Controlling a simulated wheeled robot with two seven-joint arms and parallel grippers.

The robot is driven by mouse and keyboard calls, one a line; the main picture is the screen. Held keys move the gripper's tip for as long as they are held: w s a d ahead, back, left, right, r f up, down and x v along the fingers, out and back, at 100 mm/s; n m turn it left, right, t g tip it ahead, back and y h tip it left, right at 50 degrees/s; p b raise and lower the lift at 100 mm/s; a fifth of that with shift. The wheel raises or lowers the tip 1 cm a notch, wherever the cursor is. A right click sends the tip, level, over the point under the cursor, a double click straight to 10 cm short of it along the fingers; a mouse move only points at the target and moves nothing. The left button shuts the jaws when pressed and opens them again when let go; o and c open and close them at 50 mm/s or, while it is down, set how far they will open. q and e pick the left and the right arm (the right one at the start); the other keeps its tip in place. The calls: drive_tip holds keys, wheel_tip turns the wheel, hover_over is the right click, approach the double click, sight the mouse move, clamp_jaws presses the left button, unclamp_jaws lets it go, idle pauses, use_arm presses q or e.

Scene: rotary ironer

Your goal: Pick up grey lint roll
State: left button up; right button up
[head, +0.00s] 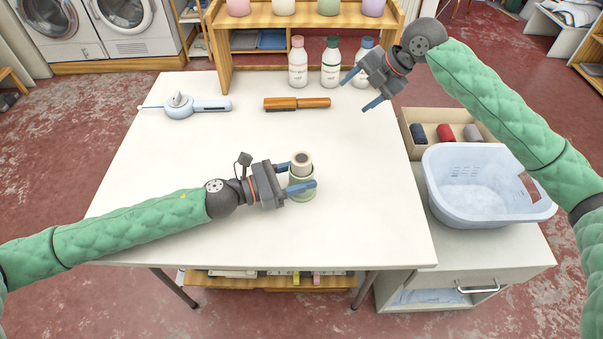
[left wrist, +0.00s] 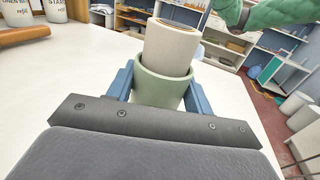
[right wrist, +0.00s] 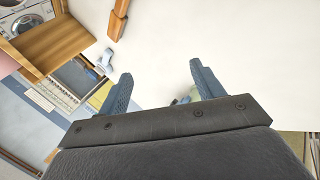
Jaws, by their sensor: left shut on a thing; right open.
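A pale grey-beige roll (head: 302,158) with a brown-ringed top stands upright in a light green cup (head: 301,194) on the white table. The left wrist view shows the roll (left wrist: 171,48) rising out of the cup (left wrist: 163,88). My left gripper (head: 300,177) is shut on the cup, one finger on each side. A grey roll (head: 472,133) lies in a tan box (head: 413,140) at the right, beside a red roll (head: 445,134) and a dark roll (head: 418,134). My right gripper (head: 355,95) is open and empty, above the table near the bottles.
A light blue basket (head: 437,185) stands in front of the tan box on the side cabinet. Bottles (head: 298,65) and a wooden shelf (head: 262,21) line the table's back.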

drive_tip(key=s+a+r+n+g+h, duration=0.1)
drive_tip(key=s+a+r+n, duration=0.15)
drive_tip(key=a+n, duration=0.2)
drive_tip(key=s+a+r+n+g, duration=0.1)
drive_tip(key=s+a+r+n, duration=0.1)
drive_tip(key=s+a+n, duration=0.3)
drive_tip(key=n+h, duration=0.5)
drive_tip(key=n, duration=0.2)
hover_over(302, 158)
drive_tip(key=shift+g, duration=0.3)
wheel_tip(302, 158, down, 10)
drive_tip(key=shift+f, duration=0.15)
drive_tip(key=shift+c, duration=0.2)
